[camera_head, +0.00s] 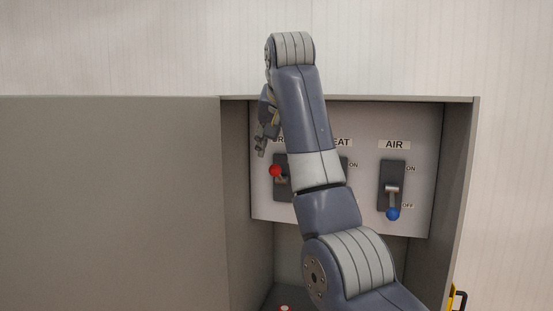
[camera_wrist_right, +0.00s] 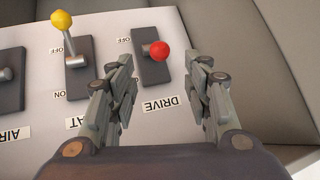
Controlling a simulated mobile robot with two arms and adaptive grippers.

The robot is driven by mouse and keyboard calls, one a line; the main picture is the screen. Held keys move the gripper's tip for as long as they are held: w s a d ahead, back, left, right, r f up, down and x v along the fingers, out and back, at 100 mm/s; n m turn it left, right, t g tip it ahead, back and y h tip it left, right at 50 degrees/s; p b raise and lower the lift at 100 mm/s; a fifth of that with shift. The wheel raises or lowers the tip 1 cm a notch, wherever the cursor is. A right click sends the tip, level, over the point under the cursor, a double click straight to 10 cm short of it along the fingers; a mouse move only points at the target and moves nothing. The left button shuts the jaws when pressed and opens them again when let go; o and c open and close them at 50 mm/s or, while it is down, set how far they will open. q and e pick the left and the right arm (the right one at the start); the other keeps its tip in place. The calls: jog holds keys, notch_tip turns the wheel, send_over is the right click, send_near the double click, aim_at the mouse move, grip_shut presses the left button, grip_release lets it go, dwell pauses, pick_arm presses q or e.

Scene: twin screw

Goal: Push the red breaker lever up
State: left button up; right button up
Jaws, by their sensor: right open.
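The red breaker lever (camera_head: 275,171) has a red ball knob and sits on a dark plate at the left of the panel, partly behind my right arm. In the right wrist view, which is upside down, the red knob (camera_wrist_right: 159,50) stands out from its plate above the DRIVE label. The lever looks near the middle of its travel. My right gripper (camera_wrist_right: 166,70) is open, its fingers either side of the knob's line, with the knob just beyond the tips. In the head view, the right gripper (camera_head: 264,133) is just above the red knob. My left gripper is not in view.
A blue lever (camera_head: 393,213) under the AIR label points down to OFF. A yellow lever (camera_wrist_right: 61,20) sits beside the red one, pointing toward OFF. Grey cabinet walls (camera_head: 458,170) frame the panel (camera_head: 425,140). A red and white thing (camera_head: 285,308) shows at the bottom edge.

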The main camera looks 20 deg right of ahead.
jog(key=shift+s+a+r, duration=0.1)
jog(key=shift+s+r, duration=0.3)
jog(key=shift+r, duration=0.05)
